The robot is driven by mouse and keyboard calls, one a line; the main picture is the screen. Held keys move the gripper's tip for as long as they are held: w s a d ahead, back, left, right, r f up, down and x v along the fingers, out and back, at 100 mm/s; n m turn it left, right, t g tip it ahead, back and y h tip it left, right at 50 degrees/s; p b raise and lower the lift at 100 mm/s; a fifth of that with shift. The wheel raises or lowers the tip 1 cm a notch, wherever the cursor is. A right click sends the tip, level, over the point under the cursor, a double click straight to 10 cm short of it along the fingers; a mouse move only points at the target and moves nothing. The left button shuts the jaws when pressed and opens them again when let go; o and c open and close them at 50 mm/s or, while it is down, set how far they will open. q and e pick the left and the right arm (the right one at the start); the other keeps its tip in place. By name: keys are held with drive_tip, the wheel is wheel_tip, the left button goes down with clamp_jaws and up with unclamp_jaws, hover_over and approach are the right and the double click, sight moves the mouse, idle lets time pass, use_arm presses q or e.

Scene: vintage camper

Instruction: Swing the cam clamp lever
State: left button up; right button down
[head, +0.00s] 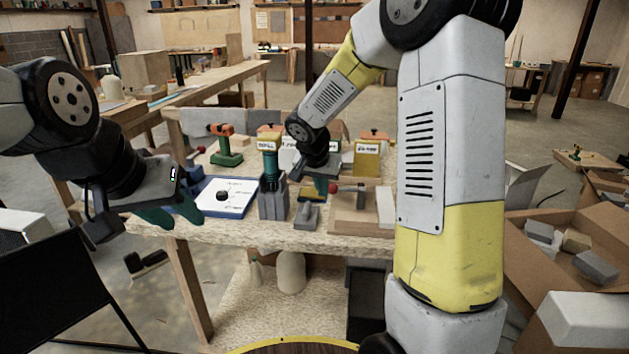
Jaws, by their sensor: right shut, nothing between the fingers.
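The lever runs right from the knob, and my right arm hides what lies further right. My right gripper (321,187) points down just left of the red knob. Its teal fingers are shut and empty. I cannot tell whether they touch the knob. My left gripper (172,213) hangs at the bench's front left edge, away from the clamp. Its teal fingers look spread, with nothing seen between them.
A white sheet in a blue frame (240,198) lies left on the bench. A grey holder (273,205) with a green tool and a grey block (307,215) stand between it and the board.

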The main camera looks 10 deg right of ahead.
sight(346, 190)
drive_tip(key=x, duration=0.6)
drive_tip(key=w, duration=0.1)
drive_tip(key=w+d, duration=0.1)
drive_tip(key=w, duration=0.1)
drive_tip(key=shift+w+d+r, duration=0.25)
drive_tip(key=shift+d+r, duration=0.1)
drive_tip(key=shift+d, duration=0.05)
drive_tip(key=shift+w, duration=0.15)
